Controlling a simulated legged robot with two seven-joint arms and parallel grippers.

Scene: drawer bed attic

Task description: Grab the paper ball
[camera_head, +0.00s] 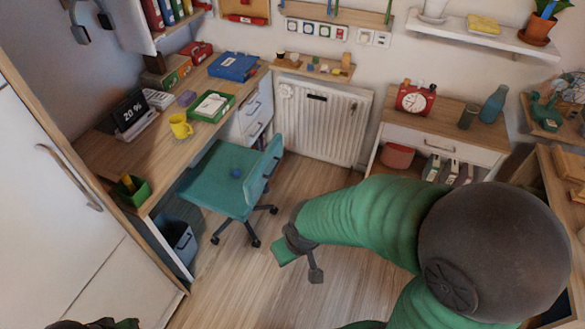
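My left gripper does not show; only a dark and green bit of what seems to be my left arm is at the bottom left edge.
A white radiator (322,120) is at the back. The floor (240,275) before the chair is clear.

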